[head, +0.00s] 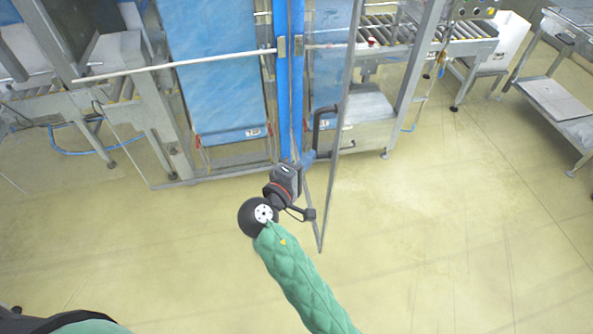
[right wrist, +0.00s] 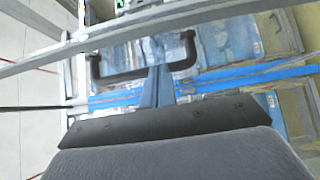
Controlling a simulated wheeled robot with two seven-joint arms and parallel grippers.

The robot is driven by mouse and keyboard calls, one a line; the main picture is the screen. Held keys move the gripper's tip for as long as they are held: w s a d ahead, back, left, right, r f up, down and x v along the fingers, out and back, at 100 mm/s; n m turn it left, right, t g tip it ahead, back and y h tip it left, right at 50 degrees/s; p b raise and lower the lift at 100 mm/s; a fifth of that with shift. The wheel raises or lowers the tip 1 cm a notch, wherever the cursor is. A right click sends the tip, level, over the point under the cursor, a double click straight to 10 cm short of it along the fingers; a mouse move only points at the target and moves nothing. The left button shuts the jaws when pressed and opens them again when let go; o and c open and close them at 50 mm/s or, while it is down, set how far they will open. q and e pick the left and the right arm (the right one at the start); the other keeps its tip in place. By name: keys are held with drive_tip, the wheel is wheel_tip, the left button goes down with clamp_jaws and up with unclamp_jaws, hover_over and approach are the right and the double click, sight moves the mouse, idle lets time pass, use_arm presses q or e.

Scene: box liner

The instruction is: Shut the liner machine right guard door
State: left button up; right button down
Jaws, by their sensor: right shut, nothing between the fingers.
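The right guard door (head: 341,130) is a clear panel in a thin metal frame. It stands open, its free lower corner swung out from the machine over the floor. Its black bar handle (head: 318,128) faces left, and it also shows in the right wrist view (right wrist: 108,78). My right gripper (head: 308,158) is shut and empty, close to the lower end of the handle. In the right wrist view its fingers (right wrist: 158,88) point at the handle's bar; I cannot tell whether they touch it. My left gripper is out of view.
The liner machine's blue upright post (head: 288,100) stands just left of the door. The left guard panel (head: 215,75) shows beside it. A roller conveyor (head: 440,32) is behind the door, and a metal table (head: 550,95) stands at the far right. The floor around my right arm is clear.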

sight(334, 147)
drive_tip(key=d, duration=0.1)
drive_tip(key=w+d, duration=0.1)
drive_tip(key=d, duration=0.1)
drive_tip(key=shift+w+d, duration=0.1)
drive_tip(key=shift+w, duration=0.1)
drive_tip(key=shift+w+d, duration=0.1)
drive_tip(key=shift+d, duration=0.4)
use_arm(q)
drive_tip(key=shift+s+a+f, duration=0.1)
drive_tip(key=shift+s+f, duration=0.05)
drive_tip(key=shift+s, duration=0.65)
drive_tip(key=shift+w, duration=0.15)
use_arm(e)
drive_tip(key=shift+d, duration=0.15)
